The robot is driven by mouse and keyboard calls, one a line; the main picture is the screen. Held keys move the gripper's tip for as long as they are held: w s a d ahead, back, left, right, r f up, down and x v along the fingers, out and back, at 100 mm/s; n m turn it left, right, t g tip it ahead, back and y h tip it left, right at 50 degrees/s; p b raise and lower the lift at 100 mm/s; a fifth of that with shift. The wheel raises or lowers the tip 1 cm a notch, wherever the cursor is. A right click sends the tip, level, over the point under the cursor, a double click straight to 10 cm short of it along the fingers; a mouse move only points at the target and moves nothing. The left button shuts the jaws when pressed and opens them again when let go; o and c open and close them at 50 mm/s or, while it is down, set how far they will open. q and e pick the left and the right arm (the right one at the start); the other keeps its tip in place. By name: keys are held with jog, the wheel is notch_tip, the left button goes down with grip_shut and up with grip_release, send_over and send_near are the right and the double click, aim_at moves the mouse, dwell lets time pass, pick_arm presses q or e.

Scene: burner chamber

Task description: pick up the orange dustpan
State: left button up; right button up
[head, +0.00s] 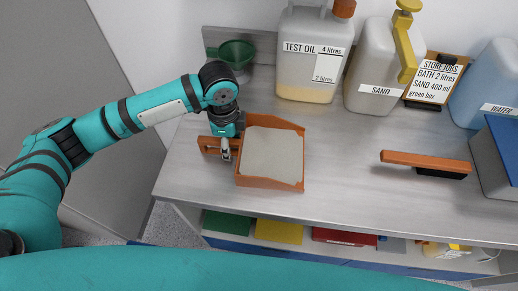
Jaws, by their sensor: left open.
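The orange dustpan (300,160) lies on the grey worktop left of centre, with a flat pale grey-beige area filling its pan. Its handle (206,144) points left. My left gripper (226,152) reaches down from above at the handle, near where it meets the pan. Its jaws are open, and the gripper hides part of the handle. I cannot tell whether the fingers touch the handle. My right gripper is not in view.
An orange-handled brush (427,163) lies to the right. Behind stand a green funnel (236,53), the test oil canister (312,60), the sand canister (380,70), a store jobs board (435,80) and the water canister (488,85). A blue-grey box (500,160) stands at right. The worktop between dustpan and brush is clear.

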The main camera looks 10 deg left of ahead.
pick_arm(q)
grip_shut()
dwell(0.7)
